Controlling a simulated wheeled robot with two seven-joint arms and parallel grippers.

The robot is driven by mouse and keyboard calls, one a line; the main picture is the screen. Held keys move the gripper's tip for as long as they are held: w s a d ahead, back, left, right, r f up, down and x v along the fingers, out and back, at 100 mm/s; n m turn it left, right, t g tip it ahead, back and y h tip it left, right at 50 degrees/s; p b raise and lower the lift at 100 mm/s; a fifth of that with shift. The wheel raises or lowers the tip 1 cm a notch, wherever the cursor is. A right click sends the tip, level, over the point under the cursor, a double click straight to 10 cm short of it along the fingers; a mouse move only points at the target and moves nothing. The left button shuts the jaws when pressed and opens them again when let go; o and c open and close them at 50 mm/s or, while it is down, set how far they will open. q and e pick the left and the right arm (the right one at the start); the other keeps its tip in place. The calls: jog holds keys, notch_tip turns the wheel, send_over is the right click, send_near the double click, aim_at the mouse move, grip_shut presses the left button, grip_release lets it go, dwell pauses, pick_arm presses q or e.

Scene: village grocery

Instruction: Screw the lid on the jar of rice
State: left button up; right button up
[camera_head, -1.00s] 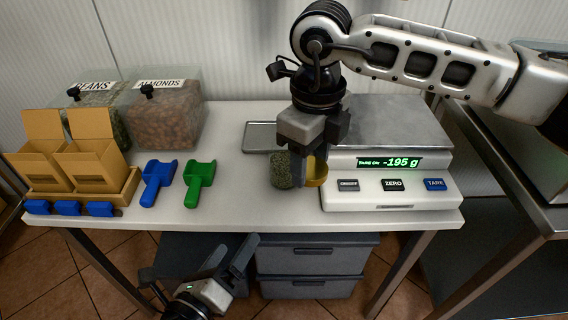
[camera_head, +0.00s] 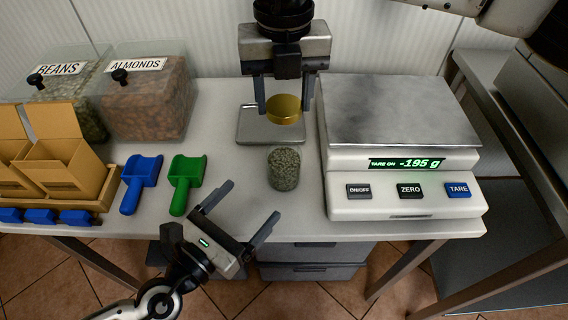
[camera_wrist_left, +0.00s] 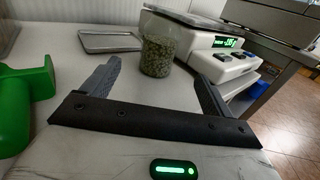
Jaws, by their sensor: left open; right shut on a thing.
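The jar (camera_head: 284,169) stands upright on the counter, left of the scale, with its top uncovered. It is filled with grey-green grains; I cannot tell that they are rice. In the left wrist view the jar (camera_wrist_left: 157,56) stands beyond and between my open fingers. The gold lid (camera_head: 284,109) is between the fingers of my right gripper (camera_head: 284,98), which is shut on it. The lid is held behind the jar in the picture, apart from it, over the metal tray's area. My left gripper (camera_head: 246,219) is open and empty, in front of the jar at the counter's front edge.
A scale (camera_head: 405,205) reading -195 g stands close right of the jar. A metal tray (camera_head: 258,136) lies behind. A green scoop (camera_head: 187,182) and a blue scoop (camera_head: 141,182) lie left. Bins of beans (camera_head: 80,112) and almonds (camera_head: 150,105) stand at the back left.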

pick_arm(q)
jog(key=x, duration=1.1)
jog(key=shift+w+d, duration=0.15)
jog(key=shift+w, duration=0.15)
jog(key=c, duration=1.5)
jog(key=shift+o, duration=0.2)
pick_arm(e)
send_over(284, 142)
jog(key=shift+f, duration=2.5)
jog(key=shift+f, duration=0.9)
jog(key=shift+f, duration=0.55)
